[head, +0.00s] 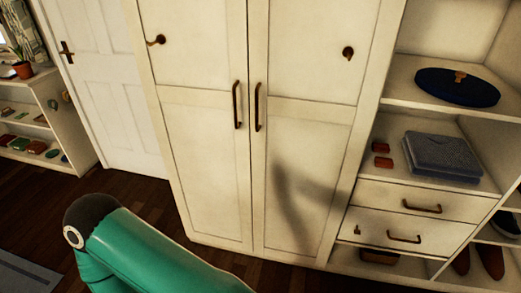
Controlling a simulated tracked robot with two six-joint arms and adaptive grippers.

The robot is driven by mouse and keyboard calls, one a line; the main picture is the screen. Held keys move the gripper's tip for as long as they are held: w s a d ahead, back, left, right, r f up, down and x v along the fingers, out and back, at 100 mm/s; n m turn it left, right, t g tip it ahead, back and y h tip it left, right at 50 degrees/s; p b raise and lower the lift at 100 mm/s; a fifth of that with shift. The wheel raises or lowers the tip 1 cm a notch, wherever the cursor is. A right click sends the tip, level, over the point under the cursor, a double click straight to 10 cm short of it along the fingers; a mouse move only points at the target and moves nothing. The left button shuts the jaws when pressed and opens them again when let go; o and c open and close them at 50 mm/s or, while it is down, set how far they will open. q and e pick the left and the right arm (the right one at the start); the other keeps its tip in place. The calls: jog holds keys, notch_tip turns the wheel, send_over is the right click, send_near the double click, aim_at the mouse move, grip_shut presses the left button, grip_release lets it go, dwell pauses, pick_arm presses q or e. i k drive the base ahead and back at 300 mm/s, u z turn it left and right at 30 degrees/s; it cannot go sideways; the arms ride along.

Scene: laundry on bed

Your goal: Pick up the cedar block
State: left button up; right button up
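Two small reddish-brown blocks sit on the middle shelf of the open wardrobe section at the right: a rear block (382,147) and a front block (383,162). They look like wood, but they are too small to tell whether either is the cedar block. They lie just left of a folded grey-blue cloth (447,153), apart from it. Part of my own green arm shows at the lower left, well away from the blocks. Neither gripper is in view.
A closed two-door cream wardrobe (203,150) fills the middle. A dark blue round item (456,87) lies on the upper shelf (400,85). Two closed drawers (385,195) are below the blocks. A low shelf unit (72,130) stands left. Dark wooden floor (35,205) shows at left.

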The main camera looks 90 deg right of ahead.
aim_at(382, 162)
jog(key=u, duration=0.45)
jog(key=i, duration=0.3)
jog(key=z, duration=2.05)
jog(key=i, duration=0.15)
jog(key=z, duration=1.5)
jog(key=k, duration=0.4)
jog(key=z, duration=0.35)
jog(key=i, duration=1.55)
jog(key=u, duration=0.4)
